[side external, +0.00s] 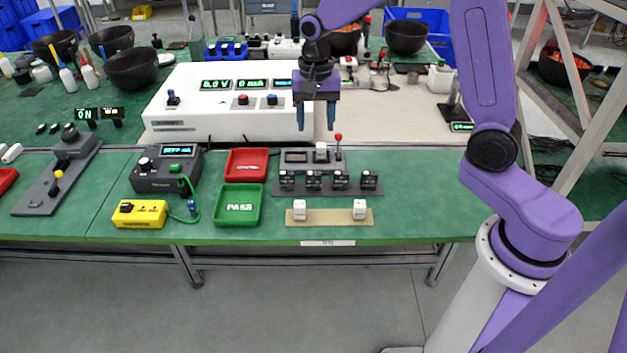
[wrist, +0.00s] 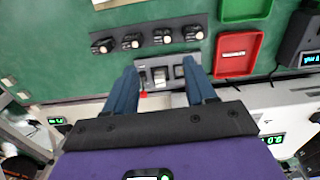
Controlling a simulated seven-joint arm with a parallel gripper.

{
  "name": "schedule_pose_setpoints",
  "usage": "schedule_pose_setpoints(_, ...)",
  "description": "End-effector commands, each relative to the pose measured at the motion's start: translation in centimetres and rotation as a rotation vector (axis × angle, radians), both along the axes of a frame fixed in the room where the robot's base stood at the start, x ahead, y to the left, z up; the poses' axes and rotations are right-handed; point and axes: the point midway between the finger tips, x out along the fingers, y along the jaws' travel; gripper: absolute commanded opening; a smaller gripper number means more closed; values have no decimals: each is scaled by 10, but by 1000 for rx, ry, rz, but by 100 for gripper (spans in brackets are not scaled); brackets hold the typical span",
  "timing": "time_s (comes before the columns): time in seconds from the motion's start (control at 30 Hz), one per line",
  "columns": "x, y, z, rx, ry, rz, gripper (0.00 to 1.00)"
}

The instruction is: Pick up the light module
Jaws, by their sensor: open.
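My gripper (side external: 316,128) is open and empty, pointing down above the back of the green bench. In the wrist view its two blue fingers (wrist: 160,75) appear on either side of a grey panel (wrist: 176,88). That panel bears a small display, a white block (side external: 321,152) and a red-tipped lever (side external: 338,142). In front of it, several black modules with pale knobs (side external: 313,181) sit in a row on a dark rack (side external: 324,192). Two white modules (side external: 299,209) (side external: 360,208) stand apart on a tan strip (side external: 330,217). I cannot tell which is the light module.
A red tray (side external: 246,164) and a green PASS tray (side external: 239,205) lie left of the rack. Further left are a dark tester (side external: 166,170) and a yellow box (side external: 139,213). A large white instrument (side external: 200,118) stands behind. Bare bench lies right of the rack.

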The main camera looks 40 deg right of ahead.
Motion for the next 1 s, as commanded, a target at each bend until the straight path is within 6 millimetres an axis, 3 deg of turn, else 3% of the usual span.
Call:
schedule_pose_setpoints(0.23, 8, -7, -14, -1, 5, -67, 55)
schedule_pose_setpoints(0.7, 8, -7, -99, -2, 6, -64, 55)
schedule_pose_setpoints(1.0, 9, -7, -125, -1, 2, -63, 55)
